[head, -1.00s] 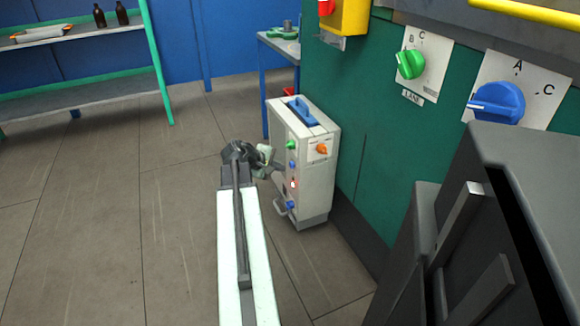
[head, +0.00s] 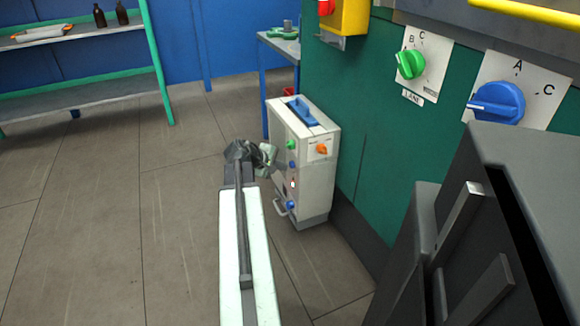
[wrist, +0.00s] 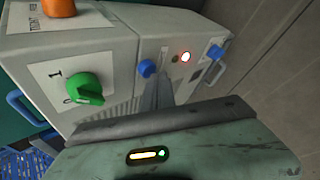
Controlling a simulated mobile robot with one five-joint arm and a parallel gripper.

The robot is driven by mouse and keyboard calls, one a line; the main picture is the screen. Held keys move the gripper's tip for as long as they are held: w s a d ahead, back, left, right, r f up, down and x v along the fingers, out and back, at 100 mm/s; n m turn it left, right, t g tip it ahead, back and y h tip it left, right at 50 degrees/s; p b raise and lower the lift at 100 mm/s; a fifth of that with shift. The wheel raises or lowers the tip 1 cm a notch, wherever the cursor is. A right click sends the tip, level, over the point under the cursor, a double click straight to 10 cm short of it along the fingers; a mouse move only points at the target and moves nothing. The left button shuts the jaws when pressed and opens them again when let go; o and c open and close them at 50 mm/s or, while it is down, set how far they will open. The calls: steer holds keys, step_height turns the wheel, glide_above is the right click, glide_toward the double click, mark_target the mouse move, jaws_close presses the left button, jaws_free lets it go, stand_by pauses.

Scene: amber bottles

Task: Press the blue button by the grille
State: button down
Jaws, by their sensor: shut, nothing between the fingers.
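A pale grey box (head: 318,180) stands on the floor against the green cabinet. In the wrist view a blue button (wrist: 147,68) sits on its front, between a green knob (wrist: 84,88) and a small lit red lamp (wrist: 185,57). A second blue control (wrist: 215,52) lies further right, near a handle.
An orange knob (head: 321,149) and a blue top handle (head: 302,111) are on the box. The green cabinet (head: 350,130) rises close on the right. A shelf (head: 80,90) with brown bottles stands at the back left. The floor (head: 110,230) to the left is clear.

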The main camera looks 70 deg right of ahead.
steer(key=shift+s+d, duration=0.2)
steer(key=shift+s, duration=0.15)
stand_by(0.5)
steer(key=shift+w+a, duration=0.55)
steer(key=shift+w, duration=0.15)
steer(key=shift+w+a, duration=0.8)
steer(key=shift+w, duration=0.2)
steer(key=shift+w+a, duration=0.75)
steer(key=shift+w, duration=0.2)
